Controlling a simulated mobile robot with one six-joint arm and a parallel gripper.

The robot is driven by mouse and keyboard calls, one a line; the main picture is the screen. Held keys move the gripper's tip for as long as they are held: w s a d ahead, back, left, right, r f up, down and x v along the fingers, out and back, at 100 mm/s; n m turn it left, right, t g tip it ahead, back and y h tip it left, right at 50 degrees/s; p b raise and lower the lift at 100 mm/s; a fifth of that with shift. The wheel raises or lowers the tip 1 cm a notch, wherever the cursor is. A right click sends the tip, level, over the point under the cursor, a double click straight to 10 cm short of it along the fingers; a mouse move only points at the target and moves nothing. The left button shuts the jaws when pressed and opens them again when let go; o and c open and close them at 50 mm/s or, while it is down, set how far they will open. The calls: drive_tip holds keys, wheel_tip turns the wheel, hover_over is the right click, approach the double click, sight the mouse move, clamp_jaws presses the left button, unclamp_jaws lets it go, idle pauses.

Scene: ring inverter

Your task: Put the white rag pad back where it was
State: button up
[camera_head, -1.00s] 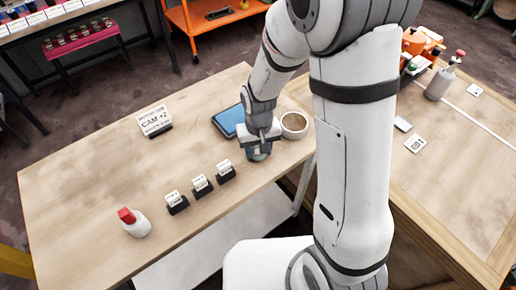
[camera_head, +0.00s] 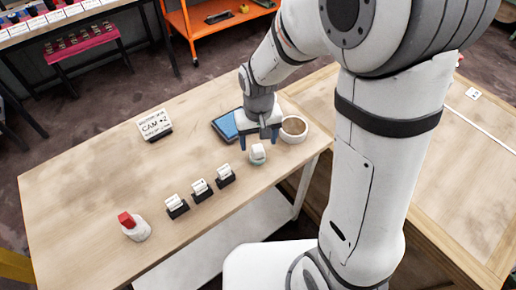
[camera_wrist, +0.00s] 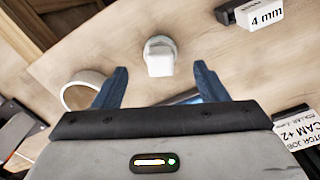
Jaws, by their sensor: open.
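The white rag pad (camera_head: 258,150) stands near the front edge of the wooden table, on a small round pale base. In the wrist view the white pad (camera_wrist: 159,62) shows as a blunt white block on that base, ahead of the fingertips and roughly centred between them. My gripper (camera_head: 261,142) is open with blue fingers, just behind and above the pad, and holds nothing. In the wrist view my gripper (camera_wrist: 160,74) has its fingers apart, with a gap between them and the pad.
A round bowl (camera_head: 294,128) with brown contents stands close at the right. A blue flat tray (camera_head: 224,126) lies behind left. The left tabletop is mostly clear.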

sight(258, 150)
wheel_tip(258, 150, up, 5)
drive_tip(key=s+d+r+m+t, duration=0.2)
drive_tip(key=s+d+r, duration=0.6)
drive_tip(key=s+d, duration=0.3)
drive_tip(key=shift+s+d+r+t, duration=0.3)
drive_tip(key=shift+s+d, duration=0.1)
drive_tip(key=shift+d, duration=0.2)
